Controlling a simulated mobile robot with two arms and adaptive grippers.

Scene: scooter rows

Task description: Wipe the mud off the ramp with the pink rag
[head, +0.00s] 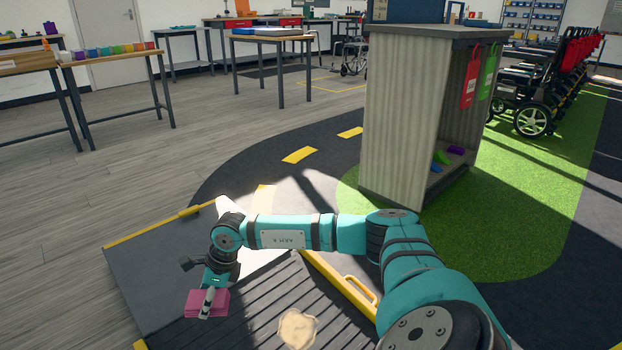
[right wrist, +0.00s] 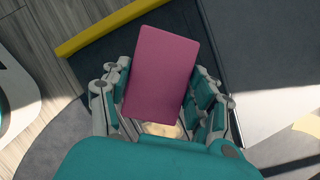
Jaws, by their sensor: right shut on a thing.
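The pink rag (head: 194,304) is in my right gripper (head: 208,298), at the lower left of the head view. In the right wrist view the rag (right wrist: 163,72) is a flat pink rectangle between the two fingers, which are shut on it. The dark ribbed ramp (head: 252,304) with yellow edges lies below my right arm. A pale tan mud patch (head: 297,329) lies on the ribs, to the right of the rag and apart from it. Part of a tan patch (right wrist: 162,130) shows below the rag in the wrist view. My left gripper is out of view.
A yellow handle (head: 361,289) stands on the ramp's right edge. A grey cabinet (head: 405,115) with red and green tags stands beyond my arm. Tables (head: 268,42) stand at the back, and wheelchairs (head: 540,95) at the right. The grey floor at left is clear.

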